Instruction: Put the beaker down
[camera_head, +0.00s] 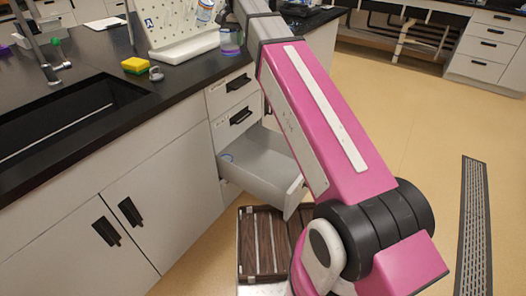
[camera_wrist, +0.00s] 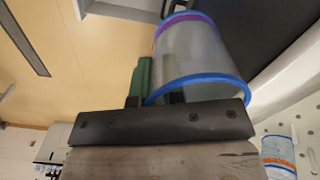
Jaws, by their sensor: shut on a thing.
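The beaker (camera_wrist: 200,48) is clear, with blue rims and a purple band. In the wrist view my gripper (camera_wrist: 158,82) is shut on its wall near one rim, with a green finger outside and the other finger seen at the rim. In the head view the beaker (camera_head: 230,42) shows beside the pegboard rack, at the counter's edge, left of my arm. I cannot tell whether it touches the counter. My gripper is not clearly seen in the head view.
A white pegboard rack (camera_head: 178,48) stands on the black counter (camera_head: 185,82); another beaker with an orange band (camera_wrist: 279,152) is at it. A yellow-green sponge (camera_head: 135,65) lies by the sink (camera_head: 65,118). An open drawer (camera_head: 262,160) juts out below.

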